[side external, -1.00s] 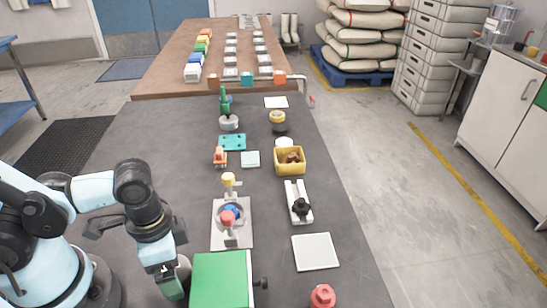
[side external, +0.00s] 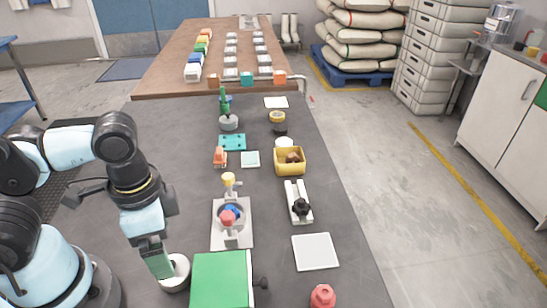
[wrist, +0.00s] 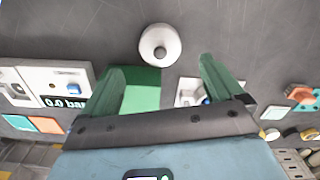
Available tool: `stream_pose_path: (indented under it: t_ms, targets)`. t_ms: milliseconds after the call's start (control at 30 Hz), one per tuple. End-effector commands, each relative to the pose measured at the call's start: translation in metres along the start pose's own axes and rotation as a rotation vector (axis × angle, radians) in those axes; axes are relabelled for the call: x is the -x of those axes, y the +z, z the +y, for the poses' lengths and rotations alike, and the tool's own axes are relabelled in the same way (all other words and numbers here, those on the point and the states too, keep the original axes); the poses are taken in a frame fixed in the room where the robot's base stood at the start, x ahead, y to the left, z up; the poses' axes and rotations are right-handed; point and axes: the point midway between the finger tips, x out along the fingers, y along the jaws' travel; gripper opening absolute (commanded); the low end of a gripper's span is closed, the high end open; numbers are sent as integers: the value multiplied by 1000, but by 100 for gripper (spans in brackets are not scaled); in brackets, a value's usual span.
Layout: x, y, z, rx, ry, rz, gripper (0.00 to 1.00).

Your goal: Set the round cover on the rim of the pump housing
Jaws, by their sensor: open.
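A round whitish piece with a dark centre (side external: 178,279) stands on the dark table left of the green box; it also shows whole in the wrist view (wrist: 160,46). It may be the round cover, but I cannot tell for sure. My gripper (side external: 161,266) is beside it, overlapping its left edge in the side view. In the wrist view my green fingers (wrist: 160,78) are spread apart with nothing held, and the round piece lies beyond them. A grey-plated fixture with a blue round part (side external: 233,213) and a red knob may be the pump housing.
The green box (side external: 222,280) stands close right of the round piece. A white pad (side external: 315,251), a black-knobbed fixture (side external: 299,202) and a red knobbed piece (side external: 322,297) are farther right. A yellow bin (side external: 290,161) is behind.

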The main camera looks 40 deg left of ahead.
Motion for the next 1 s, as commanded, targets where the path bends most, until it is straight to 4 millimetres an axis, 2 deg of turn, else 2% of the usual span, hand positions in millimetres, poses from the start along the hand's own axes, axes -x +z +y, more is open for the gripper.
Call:
stream_pose_path:
  t_ms: [400, 567, 667, 767, 900, 1000]
  targets:
    - [43, 0, 0, 0, 0, 0, 94]
    - [50, 0, 0, 3, 0, 3, 94]
    - [49, -9, -8, 46, -3, 48, 94]
    - [46, -28, -30, 149, -16, 161, 94]
    - [46, -56, -77, 322, -64, 363, 94]
    - [50, -67, -108, 421, -109, 483, 94]
